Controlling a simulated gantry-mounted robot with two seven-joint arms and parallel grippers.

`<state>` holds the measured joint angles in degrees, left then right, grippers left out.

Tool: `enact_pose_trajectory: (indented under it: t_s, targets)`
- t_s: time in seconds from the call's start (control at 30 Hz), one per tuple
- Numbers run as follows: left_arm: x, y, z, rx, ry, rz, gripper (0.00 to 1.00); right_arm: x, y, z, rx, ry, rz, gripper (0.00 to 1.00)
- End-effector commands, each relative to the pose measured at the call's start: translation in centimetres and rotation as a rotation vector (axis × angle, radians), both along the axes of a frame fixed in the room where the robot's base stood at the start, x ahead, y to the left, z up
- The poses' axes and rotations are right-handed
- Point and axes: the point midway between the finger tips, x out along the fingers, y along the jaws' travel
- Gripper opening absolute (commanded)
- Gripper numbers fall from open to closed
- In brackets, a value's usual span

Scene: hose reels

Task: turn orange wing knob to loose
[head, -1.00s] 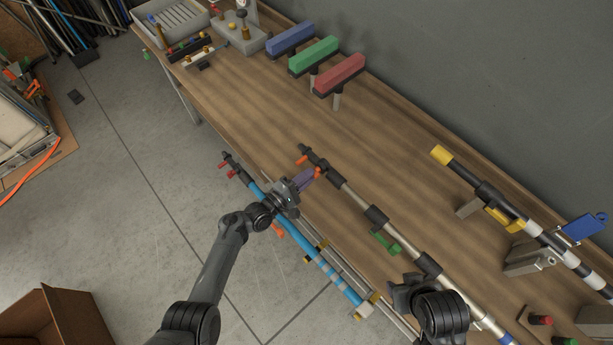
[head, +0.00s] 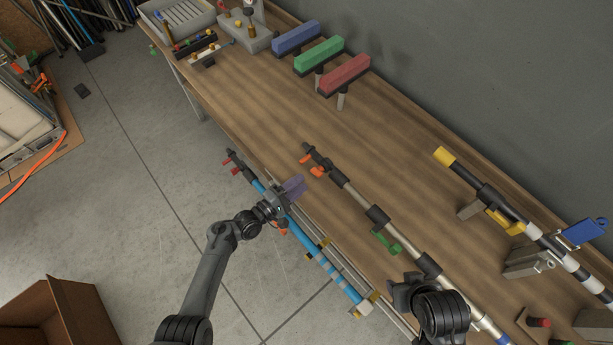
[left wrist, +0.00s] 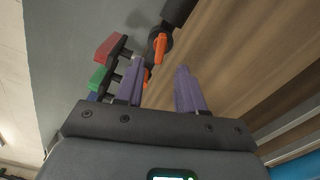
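The orange wing knob (head: 317,171) sits on the side of a silver pole (head: 358,198) near its dark far end, on the bench. It shows as two orange pieces lying roughly along the pole; it also shows in the left wrist view (left wrist: 160,47), beyond the fingertips. My left gripper (head: 294,186) has purple fingers, held apart with nothing between them in the left wrist view (left wrist: 160,78). It is a short way left of and below the knob, apart from it. My right gripper (head: 405,290) hangs over the bench at lower right, its fingers hidden.
A blue pole (head: 305,240) with red knobs lies along the bench's front edge under my left gripper. A green wing knob (head: 385,242) is lower on the silver pole. A black-and-white pole (head: 520,222) is at right.

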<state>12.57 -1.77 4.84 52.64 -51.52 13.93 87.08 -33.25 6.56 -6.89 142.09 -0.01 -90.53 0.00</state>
Motion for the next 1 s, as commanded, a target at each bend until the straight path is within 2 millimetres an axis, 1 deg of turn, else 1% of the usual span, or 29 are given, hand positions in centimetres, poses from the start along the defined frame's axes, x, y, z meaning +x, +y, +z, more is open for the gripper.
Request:
enact_pose_trajectory:
  t_s: [0.03, 0.2, 0.4, 0.57, 0.9, 1.0]
  targets:
    - [-0.7, 0.7, 0.1, 0.002, 0.001, 0.0, 0.38, 0.0, 0.0, 0.3, 0.0, 0.0, 0.0, 0.43]
    - [-2.6, 2.5, 0.0, 0.002, -0.001, 0.0, 0.38, 0.0, -0.1, 0.6, -0.002, 0.0, 0.001, 0.43]
    - [-3.8, 3.8, 0.0, 0.0, 0.0, 0.0, 0.38, 0.0, -0.2, 0.7, -0.008, 0.0, 0.006, 0.43]
    - [-4.1, 4.1, 0.0, 0.0, 0.0, -0.001, 0.38, 0.0, -0.2, 0.7, -0.009, 0.0, 0.006, 0.43]
    - [-4.1, 4.1, 0.0, 0.0, 0.0, -0.001, 0.38, 0.0, -0.2, 0.7, -0.008, 0.0, 0.005, 0.43]
    - [-4.4, 4.1, -0.3, 0.0, 0.006, -0.001, 0.38, 0.0, -0.2, 0.7, -0.006, 0.0, 0.003, 0.43]
